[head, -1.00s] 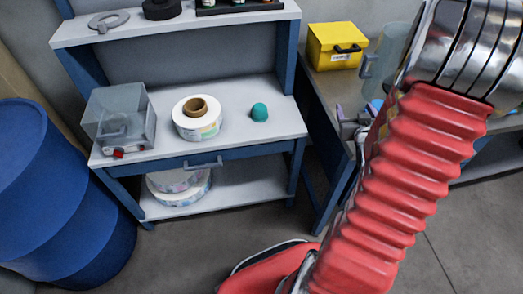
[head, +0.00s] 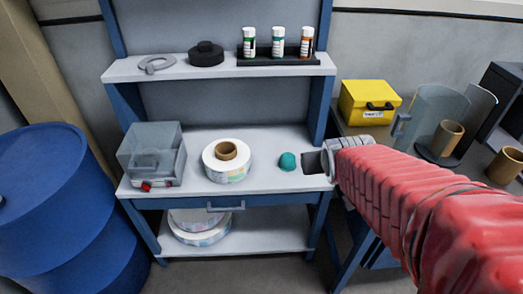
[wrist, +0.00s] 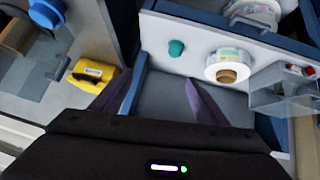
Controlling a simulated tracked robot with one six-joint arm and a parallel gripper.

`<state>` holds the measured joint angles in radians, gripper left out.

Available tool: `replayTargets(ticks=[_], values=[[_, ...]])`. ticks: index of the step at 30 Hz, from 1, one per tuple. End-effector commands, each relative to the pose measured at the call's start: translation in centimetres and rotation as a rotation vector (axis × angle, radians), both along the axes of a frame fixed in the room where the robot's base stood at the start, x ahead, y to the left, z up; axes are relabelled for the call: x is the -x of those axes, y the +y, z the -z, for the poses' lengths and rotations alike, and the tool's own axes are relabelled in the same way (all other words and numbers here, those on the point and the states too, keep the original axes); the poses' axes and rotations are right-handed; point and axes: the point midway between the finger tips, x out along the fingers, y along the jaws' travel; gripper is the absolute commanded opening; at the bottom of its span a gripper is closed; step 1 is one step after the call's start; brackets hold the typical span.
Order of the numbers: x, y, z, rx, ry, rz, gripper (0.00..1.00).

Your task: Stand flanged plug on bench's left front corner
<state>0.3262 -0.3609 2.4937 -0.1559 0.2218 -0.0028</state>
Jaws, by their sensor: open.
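A small teal piece with a rounded top (head: 287,161), which looks like the flanged plug, sits right of the label reel on the blue-framed bench (head: 262,181). Its flange is hard to make out. It also shows in the wrist view (wrist: 176,48). The bench's left front corner (head: 129,191) has a narrow bare strip in front of a clear box. My gripper (head: 312,162) is near the bench's right end, just right of the teal piece in the head view. In the wrist view my gripper (wrist: 150,95) has its fingers apart with nothing between them.
The clear box with red buttons (head: 152,155) stands near the left corner. The label reel (head: 227,163) stands mid-bench. A shelf above holds a black knobbed disc (head: 206,54) and several vials. A yellow case (head: 369,102) is right; a blue drum (head: 60,205) is left.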

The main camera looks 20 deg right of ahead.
Motion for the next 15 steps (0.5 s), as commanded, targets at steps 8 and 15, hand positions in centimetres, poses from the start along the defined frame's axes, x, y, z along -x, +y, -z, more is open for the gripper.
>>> replayTargets(ticks=[8,15], values=[[5.3,8.1,-2.3,-0.083,0.119,-0.098,0.68],[11.1,13.4,-3.4,-0.148,0.23,-0.19,0.68]])
